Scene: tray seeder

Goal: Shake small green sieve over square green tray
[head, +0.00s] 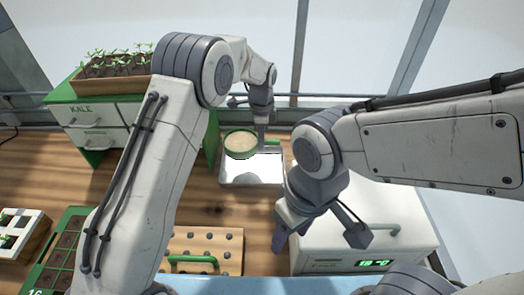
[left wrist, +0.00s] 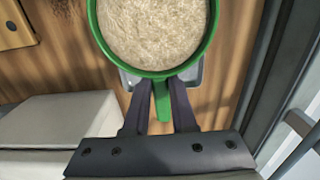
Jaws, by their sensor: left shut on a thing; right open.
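The small green sieve (head: 226,147) is round with a short green handle and holds pale grains. It is over or just beside a shiny metal tray (head: 224,181) at the back of the table; its exact height is unclear. My left gripper (head: 262,145) is shut on the sieve's handle, and the left wrist view shows the handle (left wrist: 161,103) between its fingers. A green tray (head: 74,210) with dark soil cells, marked 16, lies at the front left, partly hidden by my left arm. My right gripper (head: 318,242) is open and empty by the white box.
The white box (head: 400,255) has a green display. A white cell tray (head: 34,218) is at far left. A KALE drawer unit (head: 108,112) carries a seedling crate (head: 112,84).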

